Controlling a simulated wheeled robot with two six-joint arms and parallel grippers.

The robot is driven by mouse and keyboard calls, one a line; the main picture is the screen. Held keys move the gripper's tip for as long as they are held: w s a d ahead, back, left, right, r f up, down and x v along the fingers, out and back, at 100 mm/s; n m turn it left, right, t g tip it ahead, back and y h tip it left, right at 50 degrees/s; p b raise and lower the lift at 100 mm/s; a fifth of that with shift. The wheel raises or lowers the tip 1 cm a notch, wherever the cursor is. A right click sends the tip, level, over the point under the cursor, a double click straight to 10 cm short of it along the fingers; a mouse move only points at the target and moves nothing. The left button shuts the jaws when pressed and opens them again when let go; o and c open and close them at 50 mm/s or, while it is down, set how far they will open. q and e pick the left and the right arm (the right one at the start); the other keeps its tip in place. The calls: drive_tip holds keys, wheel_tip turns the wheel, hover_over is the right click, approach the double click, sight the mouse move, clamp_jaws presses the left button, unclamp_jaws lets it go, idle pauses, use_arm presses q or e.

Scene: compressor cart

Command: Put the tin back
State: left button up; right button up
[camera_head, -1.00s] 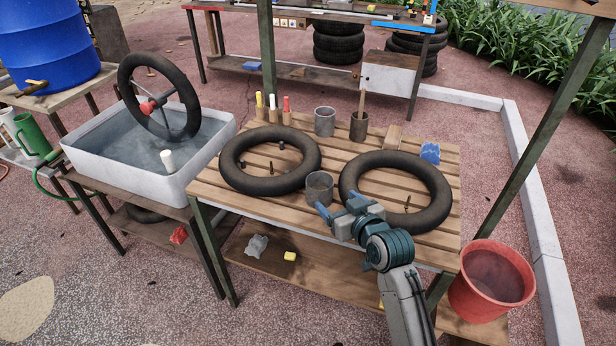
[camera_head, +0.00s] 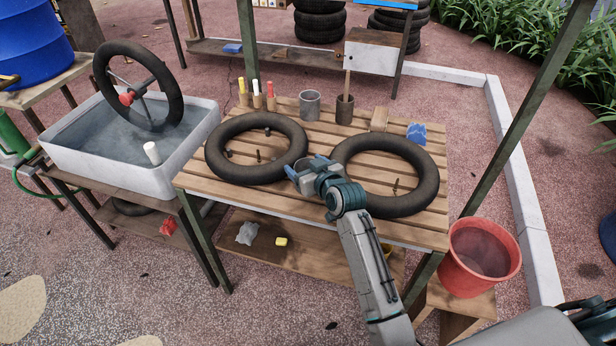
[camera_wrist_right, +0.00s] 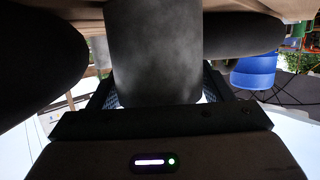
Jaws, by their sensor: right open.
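A grey metal tin (camera_wrist_right: 153,55) stands between the two black inner tubes on the slatted bench. In the wrist view it fills the space between the jaws of my right gripper. In the head view my right gripper (camera_head: 306,167) reaches in from the front, its blue-tipped fingers open on either side of the tin, which it largely hides there. I cannot tell whether the fingers touch it. A second grey tin (camera_head: 310,104) stands at the bench's back edge, beside a brown pot (camera_head: 345,109) with a stick in it. My left gripper is not in view.
The left tube (camera_head: 225,165) and right tube (camera_head: 428,170) lie close on both sides of my right gripper. A water basin (camera_head: 180,168) stands left, a red bucket (camera_head: 482,262) right.

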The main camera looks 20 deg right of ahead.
drive_tip(key=shift+w+f, duration=0.15)
drive_tip(key=shift+w, duration=0.2)
drive_tip(key=shift+c, duration=0.4)
drive_tip(key=c, duration=0.6)
drive_tip(key=shift+r, duration=0.2)
drive_tip(key=shift+c, duration=0.2)
